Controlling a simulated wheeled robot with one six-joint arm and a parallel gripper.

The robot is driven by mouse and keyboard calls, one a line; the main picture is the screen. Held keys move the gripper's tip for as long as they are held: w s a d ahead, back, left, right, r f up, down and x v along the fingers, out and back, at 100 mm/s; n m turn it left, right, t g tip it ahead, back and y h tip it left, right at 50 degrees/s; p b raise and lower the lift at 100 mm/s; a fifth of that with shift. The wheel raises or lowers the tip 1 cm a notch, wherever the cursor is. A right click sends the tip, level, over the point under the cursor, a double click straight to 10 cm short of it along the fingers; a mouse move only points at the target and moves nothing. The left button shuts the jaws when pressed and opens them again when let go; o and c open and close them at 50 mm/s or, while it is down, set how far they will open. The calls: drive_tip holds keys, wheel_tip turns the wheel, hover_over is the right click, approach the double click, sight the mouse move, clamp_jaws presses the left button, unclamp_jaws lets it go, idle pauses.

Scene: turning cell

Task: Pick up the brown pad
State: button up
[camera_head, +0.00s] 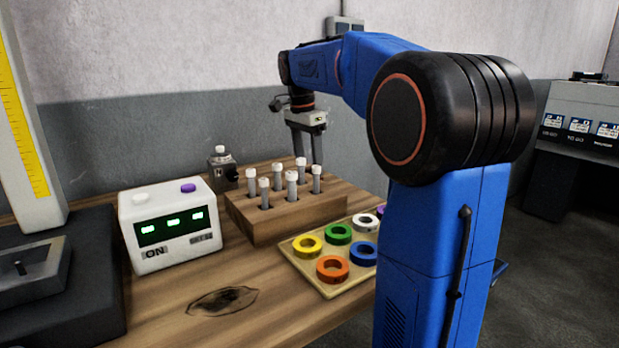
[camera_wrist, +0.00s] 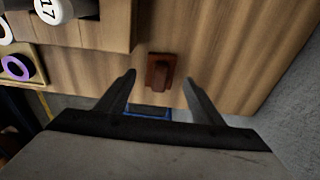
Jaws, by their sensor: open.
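The brown pad (camera_wrist: 160,72) is a small reddish-brown block on the wooden table in the wrist view. It lies just beyond and between my fingertips, apart from both. A blue thing shows partly below it, between the fingers. My gripper (camera_wrist: 158,80) is open and empty, its two fingers spread wide. In the head view my gripper (camera_head: 307,150) hangs pointing down behind the wooden tube rack. The brown pad cannot be made out in the head view.
A wooden rack (camera_head: 290,222) with several white-capped tubes stands close to my gripper. A tan tray (camera_head: 301,268) of coloured rings lies in front. A white box (camera_head: 171,248) with green displays stands left. Table around the pad is clear.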

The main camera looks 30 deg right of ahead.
sight(310, 168)
drive_tip(key=shift+d+f, duration=0.15)
drive_tip(key=shift+f, duration=1)
drive_tip(key=c, duration=1.3)
drive_tip(key=shift+o, duration=0.2)
wheel_tip(310, 168, up, 10)
drive_tip(key=shift+r, duration=0.1)
drive_tip(key=o, duration=0.6)
drive_tip(key=c, duration=0.4)
